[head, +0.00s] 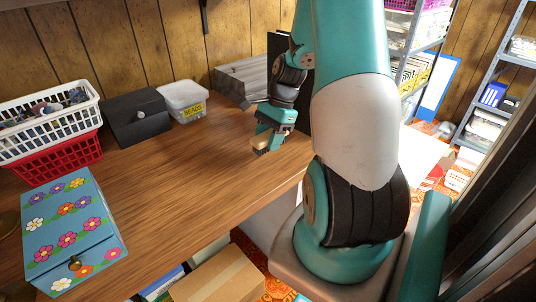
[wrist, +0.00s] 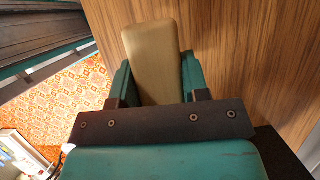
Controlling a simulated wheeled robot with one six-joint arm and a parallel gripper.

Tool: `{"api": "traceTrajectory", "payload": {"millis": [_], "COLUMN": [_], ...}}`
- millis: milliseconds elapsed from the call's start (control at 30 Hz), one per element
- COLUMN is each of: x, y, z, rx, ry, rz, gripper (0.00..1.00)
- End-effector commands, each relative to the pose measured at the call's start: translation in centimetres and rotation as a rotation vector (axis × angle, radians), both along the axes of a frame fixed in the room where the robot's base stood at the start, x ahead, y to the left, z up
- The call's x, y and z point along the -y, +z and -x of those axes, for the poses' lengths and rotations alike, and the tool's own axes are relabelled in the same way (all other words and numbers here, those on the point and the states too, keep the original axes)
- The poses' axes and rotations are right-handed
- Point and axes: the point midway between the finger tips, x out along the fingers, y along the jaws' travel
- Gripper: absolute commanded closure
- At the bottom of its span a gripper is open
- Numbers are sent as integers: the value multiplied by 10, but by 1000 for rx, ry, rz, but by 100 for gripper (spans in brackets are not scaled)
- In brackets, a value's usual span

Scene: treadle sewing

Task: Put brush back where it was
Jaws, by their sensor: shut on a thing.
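The brush (head: 260,142) has a pale wooden back, with a dark underside in the head view. It sits at the end of my gripper (head: 269,137), low over the wooden worktop near its front right edge. I cannot tell whether it touches the worktop. In the wrist view the brush's tan back (wrist: 154,60) stands between the two teal fingers of my gripper (wrist: 157,76), which are shut on its sides. The lower end of the brush is hidden behind the dark gripper bar.
On the worktop (head: 190,165) stand white (head: 45,128) and red baskets (head: 62,163), a black box (head: 138,118), a labelled white tub (head: 184,101) and a flowered blue drawer box (head: 70,232). A grey ridged item (head: 243,78) lies behind my gripper. The worktop's middle is clear.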

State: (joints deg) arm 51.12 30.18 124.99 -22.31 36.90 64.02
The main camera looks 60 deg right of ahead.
Motion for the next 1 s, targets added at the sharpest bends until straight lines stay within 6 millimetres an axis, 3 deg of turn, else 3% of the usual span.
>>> {"api": "traceTrajectory", "payload": {"millis": [333,700,733,833,1000], "x": [-1,0,0,0,0], "y": [-43,-48,-48,-47,-47], "z": [0,0,0,0,0], "rx": [-2,-1,-1,0,0], "ry": [0,0,0,0,0], "rz": [-1,0,0,0,0], "gripper": [92,92,56,33,33]}}
